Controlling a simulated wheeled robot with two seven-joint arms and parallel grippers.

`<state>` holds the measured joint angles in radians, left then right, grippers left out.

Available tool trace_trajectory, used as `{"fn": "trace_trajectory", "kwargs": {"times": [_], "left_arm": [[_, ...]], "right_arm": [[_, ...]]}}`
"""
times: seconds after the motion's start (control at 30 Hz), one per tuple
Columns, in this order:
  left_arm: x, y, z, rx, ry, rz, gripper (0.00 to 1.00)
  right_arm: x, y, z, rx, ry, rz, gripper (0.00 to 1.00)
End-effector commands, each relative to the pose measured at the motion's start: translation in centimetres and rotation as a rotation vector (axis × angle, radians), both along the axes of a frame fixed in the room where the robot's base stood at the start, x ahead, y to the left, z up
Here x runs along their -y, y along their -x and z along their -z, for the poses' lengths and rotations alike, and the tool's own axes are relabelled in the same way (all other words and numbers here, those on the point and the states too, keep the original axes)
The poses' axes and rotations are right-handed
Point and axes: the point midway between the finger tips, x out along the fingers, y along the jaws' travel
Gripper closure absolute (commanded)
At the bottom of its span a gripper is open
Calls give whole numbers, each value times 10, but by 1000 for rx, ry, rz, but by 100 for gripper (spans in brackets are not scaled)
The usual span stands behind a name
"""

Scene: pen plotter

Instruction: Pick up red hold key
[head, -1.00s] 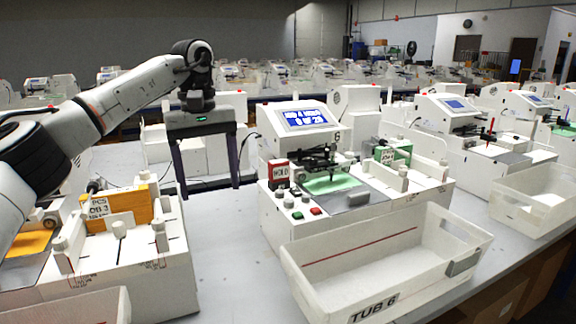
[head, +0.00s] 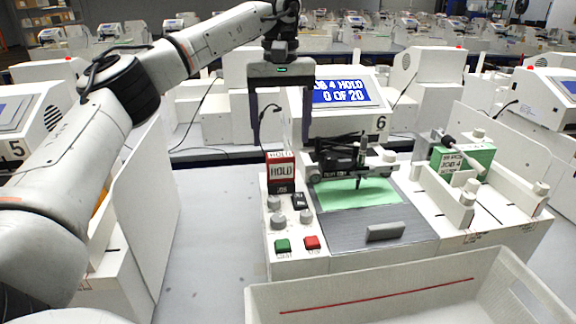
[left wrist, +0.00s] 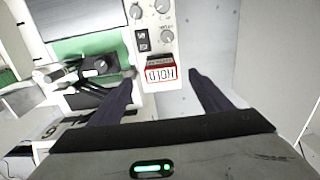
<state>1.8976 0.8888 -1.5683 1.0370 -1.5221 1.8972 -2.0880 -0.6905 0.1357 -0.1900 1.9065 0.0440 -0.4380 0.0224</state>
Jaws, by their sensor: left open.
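The red hold key (head: 282,172) stands upright on the left control strip of plotter 6 (head: 345,130), with a white HOLD label on its face. It also shows in the left wrist view (left wrist: 160,72), between the fingers. My left gripper (head: 281,142) points down, open and empty. In the head view its two dark fingers hang on either side of the key's column, with the tips appearing a little above the key. I see no contact with the key. My right gripper is in neither view.
Knobs, a black switch, a green button (head: 283,246) and a red button (head: 312,242) share the strip. The pen carriage (head: 345,155) is close on the right. A white tub (head: 390,290) stands in front. Bare table (head: 205,240) lies to the left.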

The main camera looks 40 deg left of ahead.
Motion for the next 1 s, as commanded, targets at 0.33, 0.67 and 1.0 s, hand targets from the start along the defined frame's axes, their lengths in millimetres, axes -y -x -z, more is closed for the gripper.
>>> {"fn": "trace_trajectory", "kwargs": {"times": [0.33,0.67,1.0], "left_arm": [[-4,0,35,-2,-1,0,28],[-5,-2,68,1,1,0,28],[-5,-2,68,1,1,0,55]], "right_arm": [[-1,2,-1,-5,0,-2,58],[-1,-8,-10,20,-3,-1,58],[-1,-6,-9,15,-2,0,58]]}}
